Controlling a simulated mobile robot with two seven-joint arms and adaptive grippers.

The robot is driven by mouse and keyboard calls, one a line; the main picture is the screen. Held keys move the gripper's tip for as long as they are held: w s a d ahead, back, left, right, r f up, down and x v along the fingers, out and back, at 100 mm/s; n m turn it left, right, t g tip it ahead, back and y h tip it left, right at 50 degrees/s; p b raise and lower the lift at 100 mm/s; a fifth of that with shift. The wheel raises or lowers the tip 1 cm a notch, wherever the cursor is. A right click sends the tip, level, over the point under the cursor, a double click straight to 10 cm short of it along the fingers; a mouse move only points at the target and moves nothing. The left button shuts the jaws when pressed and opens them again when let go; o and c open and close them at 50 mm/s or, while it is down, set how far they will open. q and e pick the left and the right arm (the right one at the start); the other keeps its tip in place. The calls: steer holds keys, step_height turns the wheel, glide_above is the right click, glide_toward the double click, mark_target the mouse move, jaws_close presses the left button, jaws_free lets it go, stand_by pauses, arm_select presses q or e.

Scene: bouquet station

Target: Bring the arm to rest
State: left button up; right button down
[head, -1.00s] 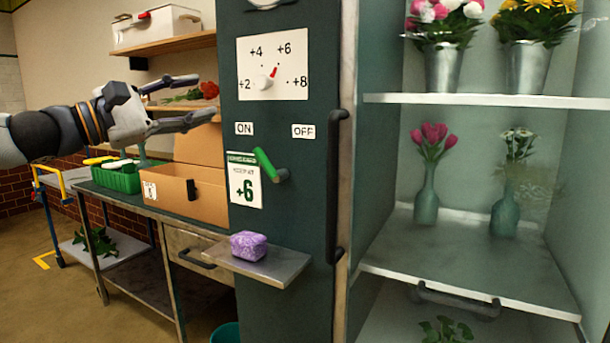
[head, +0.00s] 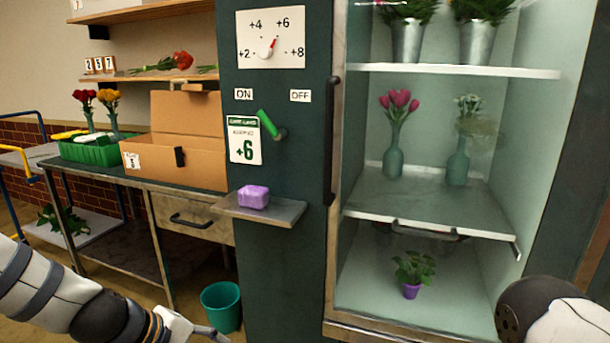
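My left arm comes in at the lower left of the head view. Its gripper (head: 205,335) is cut off by the bottom edge, in front of the workbench and near the teal bin, so I cannot tell whether it is open. Part of my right arm shows at the lower right, but its gripper is out of view. The green lever (head: 267,124) on the dark cabinet front tilts toward the ON label (head: 243,94). Above it, the dial (head: 270,48) has its red pointer toward +6. A card (head: 244,139) reads +6.
A purple block (head: 253,196) sits on a small metal shelf (head: 278,212). The open cooler holds vases, buckets and a potted plant (head: 413,272). A cardboard box (head: 178,150) and green crate (head: 95,149) stand on the workbench. A teal bin (head: 222,305) stands on the floor.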

arm_select(q)
steer(key=s+a+f+m+g+y, duration=0.1)
steer(key=s+f+m+g+y, duration=0.2)
steer(key=s+f, duration=0.95)
steer(key=s+a+m+g+y, duration=0.1)
steer(key=s+a+m+g, duration=0.1)
steer(key=s, duration=1.1)
steer(key=s+a+f+m+g+y, duration=0.1)
steer(key=s+m, duration=0.4)
steer(key=s, duration=0.9)
steer(key=shift+s+a+f+m+g+p, duration=0.2)
steer(key=shift+a+f+m+g+p, duration=0.1)
steer(key=shift+a+g, duration=0.25)
arm_select(e)
steer(key=shift+w+r, duration=0.45)
arm_select(q)
steer(key=shift+c, duration=0.2)
